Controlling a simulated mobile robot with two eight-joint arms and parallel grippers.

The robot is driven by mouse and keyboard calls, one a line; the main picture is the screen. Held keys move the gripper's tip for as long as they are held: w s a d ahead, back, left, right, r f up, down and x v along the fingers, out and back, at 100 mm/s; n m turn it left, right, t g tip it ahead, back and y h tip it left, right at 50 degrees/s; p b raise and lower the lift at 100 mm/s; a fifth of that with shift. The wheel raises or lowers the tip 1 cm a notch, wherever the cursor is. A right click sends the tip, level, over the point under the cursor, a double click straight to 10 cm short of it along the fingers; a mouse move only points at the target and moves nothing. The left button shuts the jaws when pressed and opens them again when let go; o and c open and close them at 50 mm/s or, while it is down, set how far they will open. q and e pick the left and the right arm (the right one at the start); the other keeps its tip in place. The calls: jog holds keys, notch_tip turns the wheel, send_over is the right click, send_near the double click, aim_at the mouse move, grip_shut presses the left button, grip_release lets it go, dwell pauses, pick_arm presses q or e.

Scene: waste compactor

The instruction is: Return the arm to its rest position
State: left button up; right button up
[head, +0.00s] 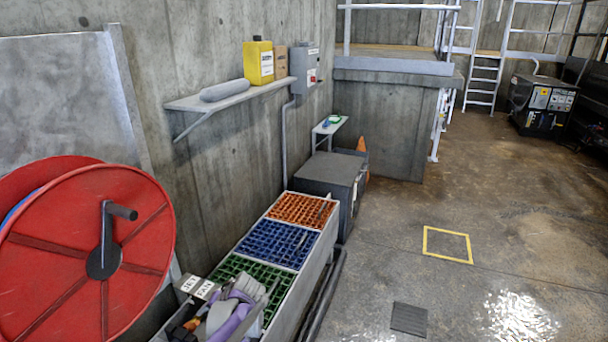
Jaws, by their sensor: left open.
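My left gripper (246,300), grey with purple parts, shows at the bottom of the head view. It is open, and I see nothing held between its fingers. It appears in front of the green grid section (252,269) of a long trough and partly hides it. I cannot tell whether it touches the grid. My right gripper is not in view.
Blue (277,243) and orange (302,209) grid sections lie beyond the green one. A big red hose reel (60,250) stands at left. A wall shelf (240,97) holds a yellow container (258,63). The floor at right, with a yellow square outline (447,231), is mostly clear.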

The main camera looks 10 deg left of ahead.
pick_arm(q)
jog(key=s+d+r+t+h+p, duration=0.1)
jog(key=s+d+r+h+p, duration=0.1)
jog(key=s, duration=0.8)
jog(key=s+d+r+t+h+p, duration=0.1)
jog(key=s+d+r+h+p, duration=0.2)
jog(key=s+d+r, duration=0.4)
jog(key=s+d+r+n+t+h+p, duration=0.1)
jog(key=s+d+r+p, duration=0.3)
jog(key=s, duration=0.8)
jog(key=shift+s+d+r+h, duration=0.3)
jog(key=shift+d+r+h, duration=0.3)
jog(key=shift+r+h, duration=0.25)
